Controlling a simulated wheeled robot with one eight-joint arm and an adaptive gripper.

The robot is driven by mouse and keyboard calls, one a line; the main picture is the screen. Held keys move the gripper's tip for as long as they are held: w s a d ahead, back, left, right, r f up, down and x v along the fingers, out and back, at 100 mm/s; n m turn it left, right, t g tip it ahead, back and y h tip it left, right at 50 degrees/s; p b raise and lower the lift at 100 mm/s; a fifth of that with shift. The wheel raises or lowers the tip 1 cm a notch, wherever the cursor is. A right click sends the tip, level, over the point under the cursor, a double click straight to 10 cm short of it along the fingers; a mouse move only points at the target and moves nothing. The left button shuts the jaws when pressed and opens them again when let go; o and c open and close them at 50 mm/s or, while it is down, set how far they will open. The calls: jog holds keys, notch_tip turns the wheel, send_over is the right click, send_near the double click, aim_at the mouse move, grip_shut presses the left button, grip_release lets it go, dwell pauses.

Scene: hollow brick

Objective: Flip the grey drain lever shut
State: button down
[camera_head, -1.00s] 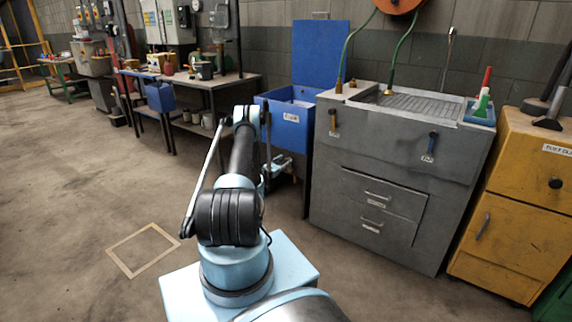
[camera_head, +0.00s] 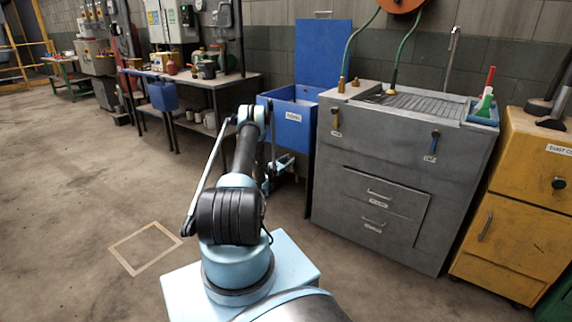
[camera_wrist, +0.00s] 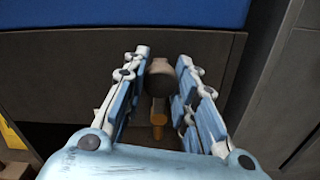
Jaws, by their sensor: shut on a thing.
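In the wrist view, a dark grey rounded knob on a brass-coloured stem (camera_wrist: 158,112), apparently the drain lever, stands between my fingers. My gripper (camera_wrist: 166,68) is shut on it, with one finger on each side. In the head view my gripper (camera_head: 283,166) is small, below the blue bin (camera_head: 288,128) and left of the grey cabinet (camera_head: 375,195); the lever cannot be made out there.
The grey cabinet has a brass-coloured handle (camera_head: 335,121) and a blue handle (camera_head: 432,146) on its front. A yellow cabinet (camera_head: 515,215) stands at the right. A workbench (camera_head: 215,82) stands behind on the left. The floor at the left is open.

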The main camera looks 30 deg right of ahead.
jog(key=shift+s, duration=0.15)
jog(key=c, duration=1.2)
grip_release()
jog(key=shift+s+d, duration=0.1)
jog(key=shift+d, duration=0.05)
jog(key=shift+c, duration=0.2)
jog(key=shift+r, duration=0.45)
notch_tip(320, 180, up, 9)
